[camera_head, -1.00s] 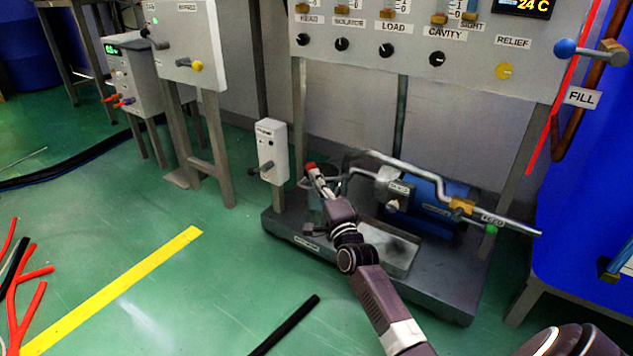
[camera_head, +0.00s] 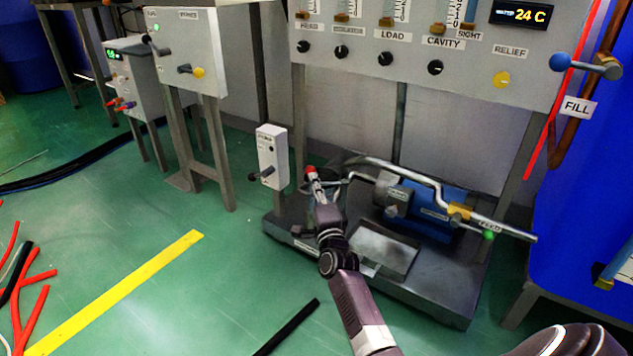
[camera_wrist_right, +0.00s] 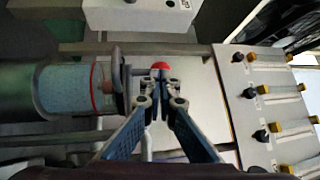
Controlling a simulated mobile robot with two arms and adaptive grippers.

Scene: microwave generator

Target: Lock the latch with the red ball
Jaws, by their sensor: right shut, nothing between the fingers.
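The red ball (camera_head: 311,169) is at the left end of the pump skid, beside the small white box on a post. In the right wrist view the red ball (camera_wrist_right: 161,66) shows just beyond my fingertips. My right gripper (camera_head: 315,181) is shut and empty, with its tips right at the ball; I cannot tell whether they touch it. In the wrist view its fingers (camera_wrist_right: 160,80) meet in front of the ball. The latch under the ball is mostly hidden by the gripper. My left gripper is not in view.
The dark skid base (camera_head: 440,300) carries a blue motor (camera_head: 450,205) and a bent pipe (camera_head: 400,170). The white box (camera_head: 271,155) stands close left of the gripper. A glass cylinder (camera_wrist_right: 68,90) is left in the wrist view.

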